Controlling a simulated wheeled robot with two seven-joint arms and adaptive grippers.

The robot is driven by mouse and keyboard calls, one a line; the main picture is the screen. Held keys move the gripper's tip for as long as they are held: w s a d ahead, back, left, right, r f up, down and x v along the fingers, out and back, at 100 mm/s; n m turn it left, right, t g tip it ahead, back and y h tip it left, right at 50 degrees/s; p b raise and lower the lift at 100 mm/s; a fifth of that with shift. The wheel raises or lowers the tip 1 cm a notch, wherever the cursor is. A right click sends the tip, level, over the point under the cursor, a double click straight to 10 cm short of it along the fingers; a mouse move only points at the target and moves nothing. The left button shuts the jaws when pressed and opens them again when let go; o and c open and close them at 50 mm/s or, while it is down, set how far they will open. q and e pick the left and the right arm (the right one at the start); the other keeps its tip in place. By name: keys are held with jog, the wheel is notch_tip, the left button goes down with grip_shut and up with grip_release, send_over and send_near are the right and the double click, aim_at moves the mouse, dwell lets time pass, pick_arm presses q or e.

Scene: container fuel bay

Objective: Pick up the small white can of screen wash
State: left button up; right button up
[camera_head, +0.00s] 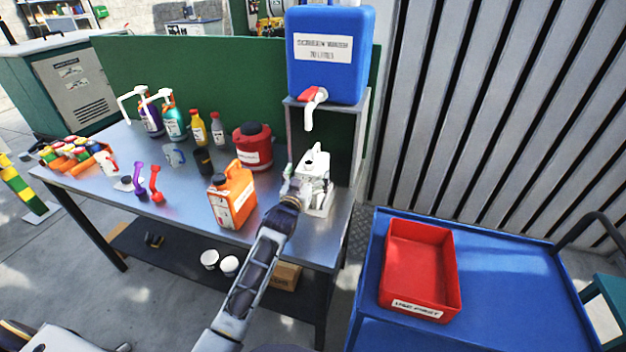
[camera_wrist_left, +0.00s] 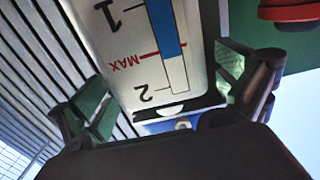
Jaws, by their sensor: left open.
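The small white can (camera_head: 318,169) stands upright at the right end of the metal workbench, below the tap of a big blue container. In the left wrist view the can (camera_wrist_left: 150,45) fills the middle, with a level scale marked 1, 2 and MAX. My left gripper (camera_head: 297,190) is at the can's near left side in the head view. In the left wrist view the open fingers (camera_wrist_left: 170,100) stand either side of the can. I cannot tell whether they touch it. My right gripper is not in view.
The blue container (camera_head: 331,80) sits on a grey stand. An orange can (camera_head: 232,196) and a red can (camera_head: 252,158) stand left of the white can. Bottles and small items fill the bench's left. A red tray (camera_head: 420,237) lies on a blue cart (camera_head: 505,290) at right.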

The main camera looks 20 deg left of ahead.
pick_arm(q)
jog(key=shift+w, duration=1.05)
jog(key=shift+w+f, duration=0.1)
jog(key=shift+w, duration=0.4)
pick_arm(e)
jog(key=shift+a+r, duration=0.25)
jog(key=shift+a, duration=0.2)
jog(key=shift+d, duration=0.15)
pick_arm(q)
jog(key=c, duration=1.8)
jog(key=shift+r, duration=0.5)
jog(key=shift+c, duration=1.4)
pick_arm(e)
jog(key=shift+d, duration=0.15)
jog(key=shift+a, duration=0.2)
pick_arm(q)
jog(key=shift+r, duration=0.1)
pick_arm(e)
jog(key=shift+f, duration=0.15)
